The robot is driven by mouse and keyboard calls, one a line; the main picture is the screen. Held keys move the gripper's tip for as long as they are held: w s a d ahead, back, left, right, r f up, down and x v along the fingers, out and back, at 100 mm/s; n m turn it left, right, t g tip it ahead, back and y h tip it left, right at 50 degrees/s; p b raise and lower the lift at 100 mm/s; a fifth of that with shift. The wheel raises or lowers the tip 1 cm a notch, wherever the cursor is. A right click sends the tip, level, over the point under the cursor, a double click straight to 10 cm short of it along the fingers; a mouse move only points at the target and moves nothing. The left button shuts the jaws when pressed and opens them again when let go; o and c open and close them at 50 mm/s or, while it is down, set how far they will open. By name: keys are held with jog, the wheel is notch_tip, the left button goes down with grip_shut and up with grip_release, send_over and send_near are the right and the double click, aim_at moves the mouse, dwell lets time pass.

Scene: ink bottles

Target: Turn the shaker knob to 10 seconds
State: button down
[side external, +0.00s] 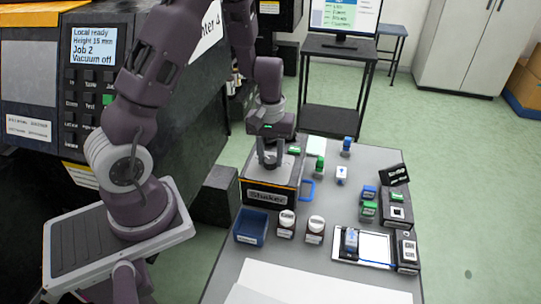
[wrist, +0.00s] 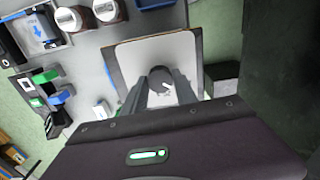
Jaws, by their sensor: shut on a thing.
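The shaker (side external: 268,196) is a dark box with a pale top and a "Shaker" label, at the left of the grey table. Its pale top also shows in the wrist view (wrist: 135,58). The shaker knob (wrist: 161,80) is dark and round with a white pointer mark. My gripper (wrist: 161,88) is over the shaker top, with its two fingers on either side of the knob and shut on it. In the side view my gripper (side external: 270,160) points down at the shaker and hides the knob. The dial's time marks cannot be read.
A blue bin (side external: 251,225) and two white-capped bottles (side external: 286,224) (side external: 315,230) stand in front of the shaker. Several small blue and green items stand to its right. A tray with a white pad (side external: 376,246) is at the front right. A large dark machine (side external: 180,90) is at the left.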

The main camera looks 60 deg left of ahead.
jog(key=shift+n, duration=0.7)
jog(key=c, duration=1)
grip_release()
jog(key=shift+o, duration=0.2)
jog(key=shift+r, duration=0.1)
